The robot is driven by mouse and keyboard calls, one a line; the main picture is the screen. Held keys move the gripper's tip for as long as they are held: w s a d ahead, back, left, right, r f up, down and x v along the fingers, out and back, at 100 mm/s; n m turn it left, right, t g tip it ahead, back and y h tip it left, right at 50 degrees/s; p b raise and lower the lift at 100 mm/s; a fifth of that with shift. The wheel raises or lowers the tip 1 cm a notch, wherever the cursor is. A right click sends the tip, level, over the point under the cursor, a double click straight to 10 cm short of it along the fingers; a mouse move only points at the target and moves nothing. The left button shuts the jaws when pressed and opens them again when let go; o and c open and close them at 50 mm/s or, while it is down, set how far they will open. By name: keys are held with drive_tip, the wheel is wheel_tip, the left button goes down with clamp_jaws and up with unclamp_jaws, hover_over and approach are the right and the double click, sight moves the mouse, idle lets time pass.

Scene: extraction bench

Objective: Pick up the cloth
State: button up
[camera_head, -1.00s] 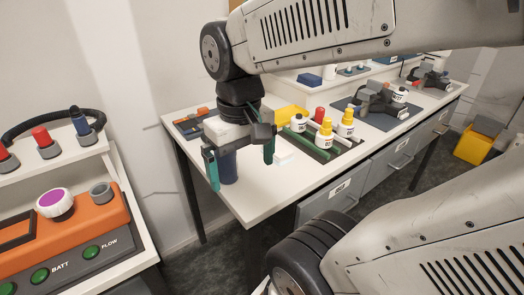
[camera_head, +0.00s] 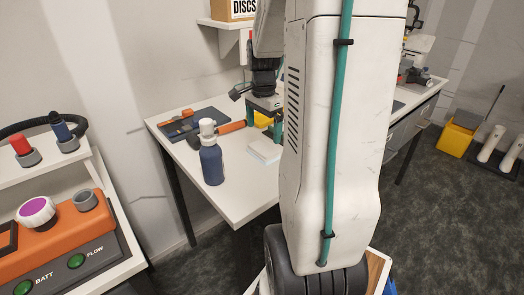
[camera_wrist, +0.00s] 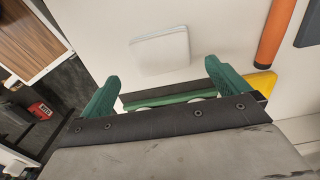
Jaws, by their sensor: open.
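The cloth is a flat, pale folded square (camera_head: 265,151) lying on the white bench, right of the blue bottle in the head view. It also shows in the wrist view as a light square (camera_wrist: 160,53) beyond my fingers. My gripper (camera_head: 262,122) is over the bench behind the cloth in the head view, partly hidden by my arm. In the wrist view my gripper (camera_wrist: 163,82) has its two green fingers wide apart with no object held between them. The cloth lies apart from the fingers.
A blue bottle with a white cap (camera_head: 212,160) stands left of the cloth. An orange cylinder (camera_head: 232,127) and a dark mat with tools (camera_head: 182,122) lie behind it. A yellow item (camera_wrist: 262,83) is near the right finger. Bare bench lies around the cloth.

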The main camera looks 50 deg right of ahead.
sight(263, 147)
drive_tip(key=f, duration=0.6)
drive_tip(key=shift+d+f, duration=0.2)
drive_tip(key=shift+f, duration=0.05)
drive_tip(key=shift+c, duration=0.3)
drive_tip(key=c, duration=0.7)
